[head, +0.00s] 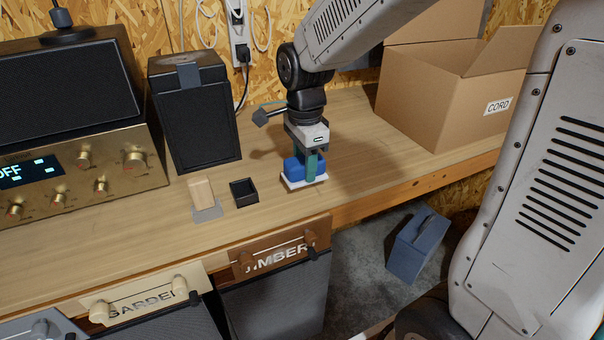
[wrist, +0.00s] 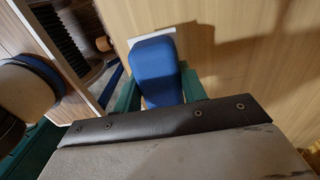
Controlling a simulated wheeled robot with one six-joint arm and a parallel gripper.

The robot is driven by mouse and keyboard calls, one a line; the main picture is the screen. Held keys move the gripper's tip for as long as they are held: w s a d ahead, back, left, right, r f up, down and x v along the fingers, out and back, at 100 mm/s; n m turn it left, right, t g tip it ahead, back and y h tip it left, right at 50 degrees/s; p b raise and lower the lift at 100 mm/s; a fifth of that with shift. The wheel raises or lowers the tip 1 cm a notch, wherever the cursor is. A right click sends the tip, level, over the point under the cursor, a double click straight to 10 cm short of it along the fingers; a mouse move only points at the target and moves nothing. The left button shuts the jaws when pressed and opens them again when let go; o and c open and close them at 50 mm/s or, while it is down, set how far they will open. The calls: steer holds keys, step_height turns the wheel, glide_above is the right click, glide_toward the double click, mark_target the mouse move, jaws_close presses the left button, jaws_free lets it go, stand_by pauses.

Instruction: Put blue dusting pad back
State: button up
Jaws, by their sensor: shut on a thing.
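The blue dusting pad (head: 294,170) is at the middle of the bench, over a small white plate (head: 312,183). My gripper (head: 307,166) points down and its green fingers are shut on the pad. In the wrist view the pad (wrist: 156,68) sits between the green fingers, with a white edge (wrist: 150,36) showing behind it. I cannot tell whether the pad touches the white plate or is held just above it.
A small black open box (head: 244,192) and a wooden block on a grey base (head: 203,200) stand left of my gripper. A black speaker (head: 195,120) is behind them. A cardboard box marked CORD (head: 430,100) stands at the right. The bench's front edge is close.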

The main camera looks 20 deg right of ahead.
mark_target(303, 174)
steer(key=shift+w+a+f, duration=0.1)
steer(key=shift+w, duration=0.35)
steer(key=shift+f, duration=1.7)
steer(key=shift+s, duration=0.1)
steer(key=o, duration=1.1)
